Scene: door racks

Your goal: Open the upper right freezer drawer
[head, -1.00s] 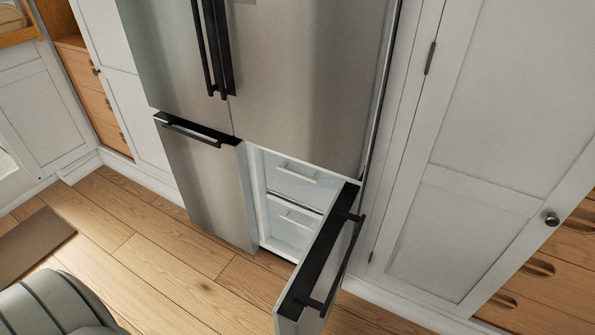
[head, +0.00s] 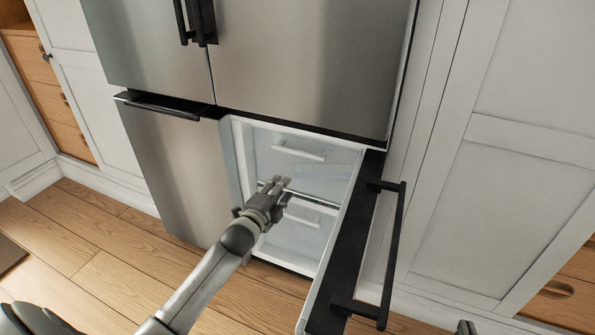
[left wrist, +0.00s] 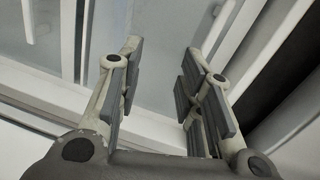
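The freezer compartment stands open at the lower right of the fridge, its door (head: 345,250) swung out to the right. Inside, the upper drawer (head: 325,172) is shut, with a pale bar handle (head: 298,151). The lower drawer (head: 305,238) is below it and is partly hidden by my arm. My left gripper (head: 281,184) is in front of the compartment, in the picture just below the upper handle. In the left wrist view its fingers (left wrist: 158,90) are apart with nothing between them. A small dark tip at the bottom edge (head: 466,328) may be my right gripper.
The open door with its black handle (head: 394,250) bounds the space on the right. The closed left freezer door (head: 175,170) is on the left. White cabinets (head: 530,150) stand right of the fridge.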

